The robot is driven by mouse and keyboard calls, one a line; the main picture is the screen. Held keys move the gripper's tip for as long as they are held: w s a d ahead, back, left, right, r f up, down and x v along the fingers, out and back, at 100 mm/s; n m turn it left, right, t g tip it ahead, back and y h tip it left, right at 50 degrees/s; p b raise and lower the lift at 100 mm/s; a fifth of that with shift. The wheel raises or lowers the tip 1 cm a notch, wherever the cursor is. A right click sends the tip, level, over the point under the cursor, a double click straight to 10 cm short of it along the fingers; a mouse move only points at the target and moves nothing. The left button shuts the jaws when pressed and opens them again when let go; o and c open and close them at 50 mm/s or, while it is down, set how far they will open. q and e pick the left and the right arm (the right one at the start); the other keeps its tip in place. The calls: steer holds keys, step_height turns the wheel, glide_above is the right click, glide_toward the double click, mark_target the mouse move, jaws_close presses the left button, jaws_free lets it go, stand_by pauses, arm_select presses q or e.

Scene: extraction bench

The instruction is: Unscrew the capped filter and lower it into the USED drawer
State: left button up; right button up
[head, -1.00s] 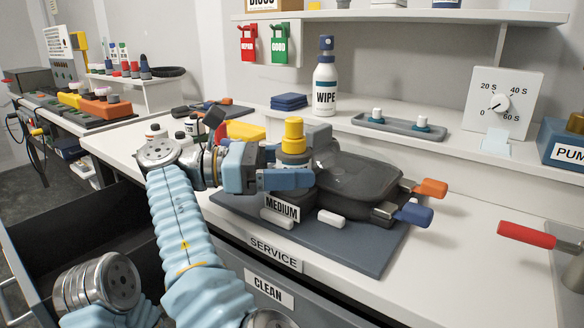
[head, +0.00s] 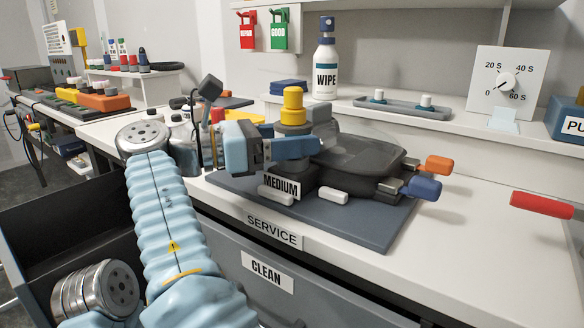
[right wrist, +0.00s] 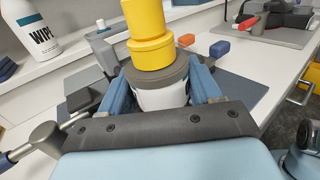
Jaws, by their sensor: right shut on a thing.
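My right gripper (head: 294,147) is shut on the capped filter, over the dark housing labelled MEDIUM (head: 306,177). The filter is upright, with a yellow cap (head: 292,105). In the right wrist view the gripper's blue fingers (right wrist: 163,88) press both sides of the filter's white body (right wrist: 160,98), below a grey collar. I cannot tell whether the filter's lower end is clear of the housing; the finger hides it. An open, dark drawer (head: 50,215) is at the lower left; no label on it is visible. My left gripper is not in view.
A shut drawer front labelled CLEAN (head: 310,290) lies below the SERVICE edge. Orange (head: 438,165) and blue (head: 423,187) handles stick out right of the housing. A WIPE bottle (head: 325,75) stands behind. Several bottles (head: 183,135) stand near my right wrist.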

steer(key=n+t+y+b, duration=0.1)
steer(key=t+b, duration=0.1)
steer(key=f+n+t+y+b, duration=0.1)
steer(key=n+t+b, duration=0.1)
steer(key=t+b, duration=0.1)
steer(key=shift+s+f+y+b, duration=0.1)
steer(key=shift+y+b, duration=0.2)
steer(key=n+t+y+b, duration=0.3)
steer(key=y+b, duration=0.1)
steer(key=n+t+y+b, duration=0.3)
steer(key=n+y+b, duration=0.1)
steer(key=shift+d+n+y, duration=0.15)
steer(key=shift+n+y, duration=0.15)
steer(key=shift+y, duration=0.1)
steer(key=o, duration=0.9)
steer(key=shift+r+t+p, duration=0.3)
steer(key=shift+r, duration=0.35)
steer(key=shift+o, duration=1.1)
steer(key=shift+a, duration=0.2)
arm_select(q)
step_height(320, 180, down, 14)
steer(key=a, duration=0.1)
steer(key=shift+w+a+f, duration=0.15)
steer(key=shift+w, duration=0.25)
